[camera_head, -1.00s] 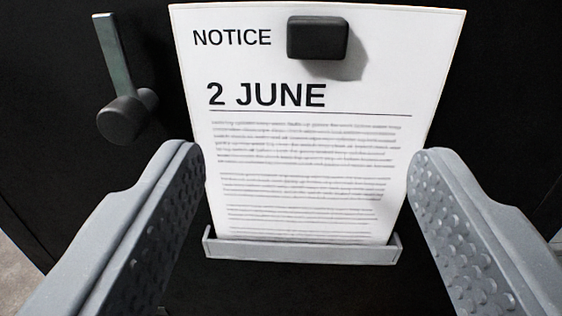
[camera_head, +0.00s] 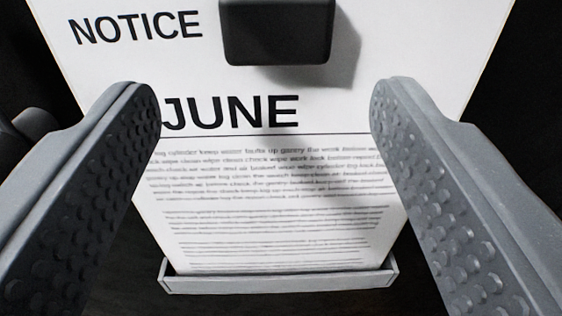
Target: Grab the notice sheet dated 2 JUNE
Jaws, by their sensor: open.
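The white notice sheet (camera_head: 340,110) fills the middle of the view, upright against a dark surface. It reads "NOTICE" and "JUNE"; the day number is hidden behind my gripper's left finger. My gripper (camera_head: 268,90) is open, with one grey studded finger toward each side of the sheet. The fingers overlap the sheet in the picture, and nothing is held between them. I cannot tell whether they touch it. A dark block (camera_head: 278,30) sits over the sheet's upper part and casts a shadow on it. The sheet's lower edge stands in a grey ledge (camera_head: 278,284).
A dark rounded knob (camera_head: 35,123) shows at the left edge, partly hidden by the left finger. The dark backing surface (camera_head: 518,100) is bare to the right of the sheet.

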